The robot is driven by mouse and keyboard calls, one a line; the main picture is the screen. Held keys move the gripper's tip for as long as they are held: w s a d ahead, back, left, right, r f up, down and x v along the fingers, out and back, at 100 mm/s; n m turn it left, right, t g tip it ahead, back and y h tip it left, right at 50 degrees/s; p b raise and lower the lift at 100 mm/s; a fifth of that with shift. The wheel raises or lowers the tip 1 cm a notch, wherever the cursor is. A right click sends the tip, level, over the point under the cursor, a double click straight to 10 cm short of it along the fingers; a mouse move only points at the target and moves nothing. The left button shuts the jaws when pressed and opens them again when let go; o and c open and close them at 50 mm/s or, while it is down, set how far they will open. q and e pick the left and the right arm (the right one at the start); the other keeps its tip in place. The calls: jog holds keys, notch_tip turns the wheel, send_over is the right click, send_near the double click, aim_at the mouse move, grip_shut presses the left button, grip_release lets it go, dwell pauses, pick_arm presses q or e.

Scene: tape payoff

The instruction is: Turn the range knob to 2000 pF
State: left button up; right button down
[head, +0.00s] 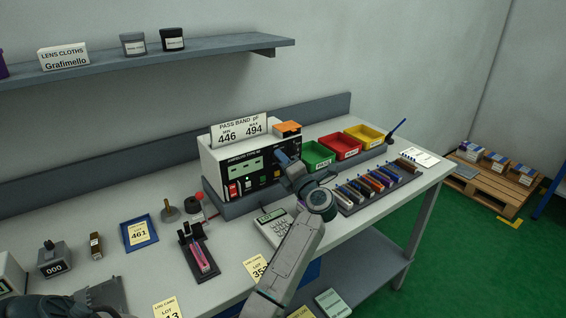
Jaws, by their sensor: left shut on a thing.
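The capacitance meter (232,152) is a white box with a black front panel and a lit green display, standing on the bench. A card reading "PASS BAND pF, MIN 446, MAX 494" (239,129) stands on top. My left gripper (282,160) is at the right part of the front panel, shut on the range knob. The gripper covers the knob, so its pointer and the scale marks cannot be read. The display digits are too small to read. My right gripper is not in view.
Green (317,155), red (340,146) and yellow (365,137) bins stand right of the meter. A rack of coloured parts (376,186) lies in front of them. A calculator (272,226) sits close beside my left arm. A shelf (150,57) hangs above.

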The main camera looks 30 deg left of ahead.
pick_arm(q)
jog(key=o, duration=1)
jog(key=shift+c, duration=0.2)
jog(key=b+v, duration=0.3)
jog(key=v, duration=0.8)
jog(key=shift+w, duration=0.1)
